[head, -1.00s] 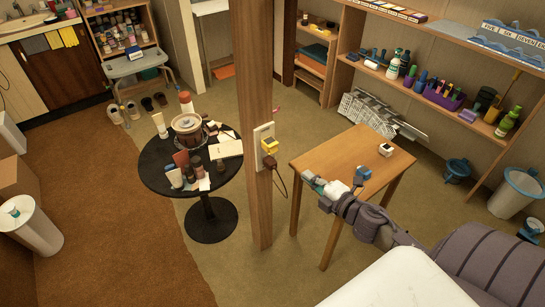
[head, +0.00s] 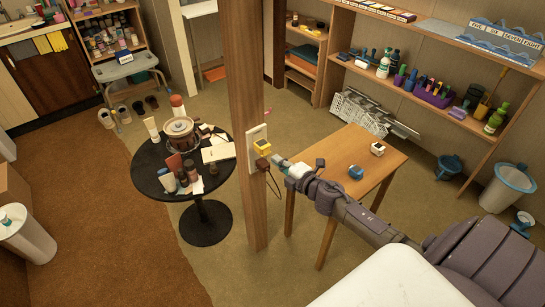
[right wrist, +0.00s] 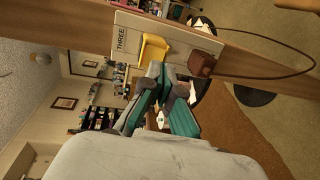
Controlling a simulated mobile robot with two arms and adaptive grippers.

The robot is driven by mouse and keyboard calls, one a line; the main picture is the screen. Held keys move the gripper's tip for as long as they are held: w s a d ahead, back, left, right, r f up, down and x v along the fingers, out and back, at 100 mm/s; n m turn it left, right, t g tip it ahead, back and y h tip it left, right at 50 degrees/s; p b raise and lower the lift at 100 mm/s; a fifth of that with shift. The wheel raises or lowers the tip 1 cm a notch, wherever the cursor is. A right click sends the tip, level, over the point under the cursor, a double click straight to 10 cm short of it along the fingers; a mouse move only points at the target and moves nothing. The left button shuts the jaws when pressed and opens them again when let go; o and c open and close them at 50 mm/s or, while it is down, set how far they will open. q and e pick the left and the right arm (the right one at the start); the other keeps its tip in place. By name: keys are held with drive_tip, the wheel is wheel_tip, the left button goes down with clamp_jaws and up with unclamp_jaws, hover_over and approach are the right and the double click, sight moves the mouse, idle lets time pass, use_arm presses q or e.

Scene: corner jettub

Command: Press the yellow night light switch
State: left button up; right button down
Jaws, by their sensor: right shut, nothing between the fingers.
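The yellow night light (head: 262,146) is plugged into a pale outlet plate (head: 254,148) on the wooden post. It also shows in the right wrist view (right wrist: 153,47), on the plate (right wrist: 126,38) marked THREE. A brown plug (right wrist: 201,63) with a cord sits beside it, and just below it in the head view (head: 262,164). My right gripper (head: 277,160) is shut and empty, just right of the brown plug and the light. In the right wrist view its fingertips (right wrist: 166,70) are close to the light's edge; I cannot tell if they touch. The switch itself is not clear. My left gripper is not in view.
The wooden post (head: 245,200) stands between a round black table (head: 150,180) crowded with bottles and a small wooden table (head: 345,145) under my right arm. The brown cord (right wrist: 305,50) loops out from the plug. Shelves (head: 415,85) stand behind.

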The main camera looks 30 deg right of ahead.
sight(267, 153)
drive_tip(key=shift+w+a+f, duration=0.1)
drive_tip(key=shift+w+f, duration=0.05)
drive_tip(key=shift+w, duration=0.65)
drive_tip(key=shift+w+a+f, duration=0.1)
drive_tip(key=shift+w+f, duration=0.05)
drive_tip(key=shift+w, duration=0.6)
drive_tip(key=shift+w+t+b, duration=0.15)
drive_tip(key=shift+t+b, duration=0.15)
drive_tip(key=shift+b, duration=0.9)
drive_tip(key=shift+d+f, duration=0.1)
